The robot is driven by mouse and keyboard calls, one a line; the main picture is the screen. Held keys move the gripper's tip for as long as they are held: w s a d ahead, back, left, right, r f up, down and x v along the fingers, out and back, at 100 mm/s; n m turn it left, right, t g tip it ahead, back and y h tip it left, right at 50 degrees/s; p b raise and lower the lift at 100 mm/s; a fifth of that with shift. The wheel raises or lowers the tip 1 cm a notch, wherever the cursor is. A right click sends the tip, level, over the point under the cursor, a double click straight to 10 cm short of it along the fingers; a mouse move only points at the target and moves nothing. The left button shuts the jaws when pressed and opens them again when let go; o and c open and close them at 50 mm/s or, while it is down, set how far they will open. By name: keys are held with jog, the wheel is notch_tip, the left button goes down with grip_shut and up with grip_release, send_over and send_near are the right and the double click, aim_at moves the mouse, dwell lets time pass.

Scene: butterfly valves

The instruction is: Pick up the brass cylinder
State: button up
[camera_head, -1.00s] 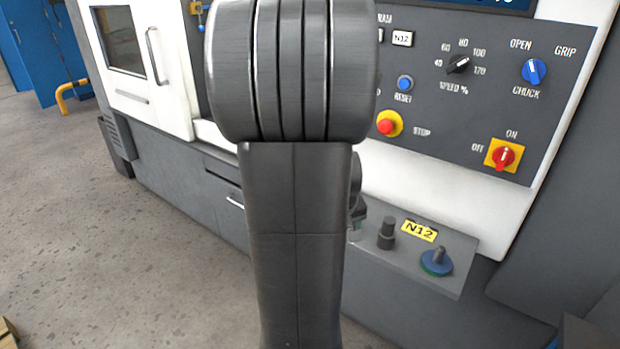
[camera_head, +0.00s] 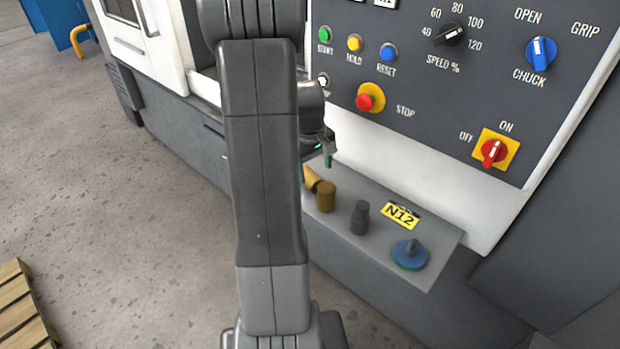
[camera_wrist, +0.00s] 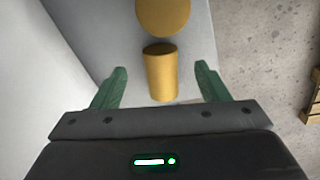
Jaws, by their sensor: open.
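A brass cylinder (camera_head: 326,197) stands upright on the grey ledge (camera_head: 438,237) of the machine in the head view. A second brass-coloured piece (camera_head: 311,178) is left of it, partly hidden by my arm. In the wrist view, one brass cylinder (camera_wrist: 160,76) shows between and beyond my open fingers, with clear gaps on both sides. Another brass piece (camera_wrist: 163,14) is above it, cut by the top edge. My gripper (camera_wrist: 157,88) has green fingers spread apart and empty. In the head view my gripper (camera_head: 328,158) is above the ledge near the brass pieces, partly hidden.
A dark knobbed piece (camera_head: 360,218), a yellow N12 label (camera_head: 400,215) and a blue round piece with a grey handle (camera_head: 409,254) are farther right on the ledge. The control panel (camera_head: 430,80) rises behind. A wooden pallet (camera_head: 22,305) lies on the floor at lower left.

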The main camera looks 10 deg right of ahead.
aim_at(316, 179)
jog(key=shift+w+d+f+p, duration=0.1)
jog(key=shift+f+p, duration=0.15)
jog(key=shift+f, duration=1.2)
jog(key=shift+d+f+p, duration=0.1)
jog(key=shift+f+p, duration=0.1)
jog(key=shift+f, duration=1.2)
jog(key=shift+r, duration=0.1)
grip_shut()
